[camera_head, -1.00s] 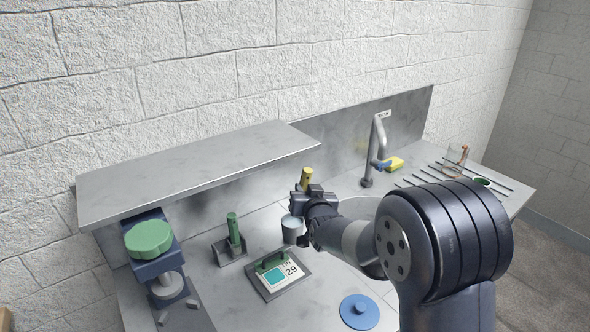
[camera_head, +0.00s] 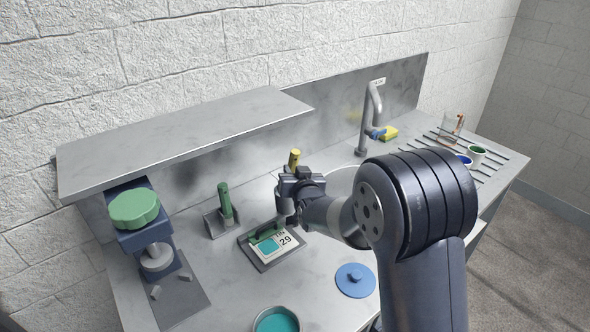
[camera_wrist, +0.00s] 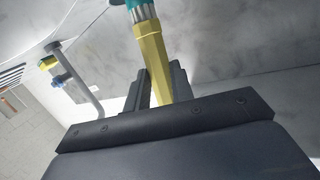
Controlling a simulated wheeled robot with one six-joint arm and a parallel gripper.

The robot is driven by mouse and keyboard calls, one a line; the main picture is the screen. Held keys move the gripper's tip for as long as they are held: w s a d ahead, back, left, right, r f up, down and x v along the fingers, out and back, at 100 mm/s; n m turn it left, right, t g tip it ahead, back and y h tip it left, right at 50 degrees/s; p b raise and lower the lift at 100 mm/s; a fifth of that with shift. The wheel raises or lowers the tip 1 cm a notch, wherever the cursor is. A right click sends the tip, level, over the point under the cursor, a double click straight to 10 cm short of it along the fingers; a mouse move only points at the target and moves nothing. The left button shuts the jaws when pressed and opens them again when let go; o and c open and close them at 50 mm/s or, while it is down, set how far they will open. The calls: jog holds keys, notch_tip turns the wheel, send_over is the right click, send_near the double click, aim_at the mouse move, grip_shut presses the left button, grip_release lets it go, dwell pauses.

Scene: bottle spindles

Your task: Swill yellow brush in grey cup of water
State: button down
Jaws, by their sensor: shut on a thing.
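My gripper (camera_head: 292,188) is shut on the yellow brush (camera_head: 295,157). The yellow handle sticks up above the jaws in the head view. In the wrist view the yellow brush (camera_wrist: 152,55) runs up from between the jaws to a grey band and a teal part at the top edge. The grey cup (camera_head: 285,207) stands on the bench right at my gripper and is mostly hidden by it. The brush's lower end is hidden in the head view, so I cannot tell whether it is in the cup or touches water.
A tray with a dated card (camera_head: 273,247) lies just in front. A green-handled tool in a holder (camera_head: 225,205) stands left, near a green-topped device (camera_head: 135,210). A blue lid (camera_head: 355,281), a teal-filled pot (camera_head: 277,320), the tap (camera_head: 368,110) and a shelf (camera_head: 185,140) are around.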

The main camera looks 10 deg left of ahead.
jog(key=shift+w+a+f+b, duration=0.1)
jog(key=shift+a+f+b, duration=0.1)
jog(key=shift+f+b, duration=0.8)
jog(key=shift+a+f+b, duration=0.2)
jog(key=shift+f+b, duration=0.7)
jog(key=shift+f, duration=0.15)
jog(key=shift+w+a+f+b, duration=0.1)
jog(key=shift+a+f+b, duration=0.1)
jog(key=shift+f+b, duration=0.8)
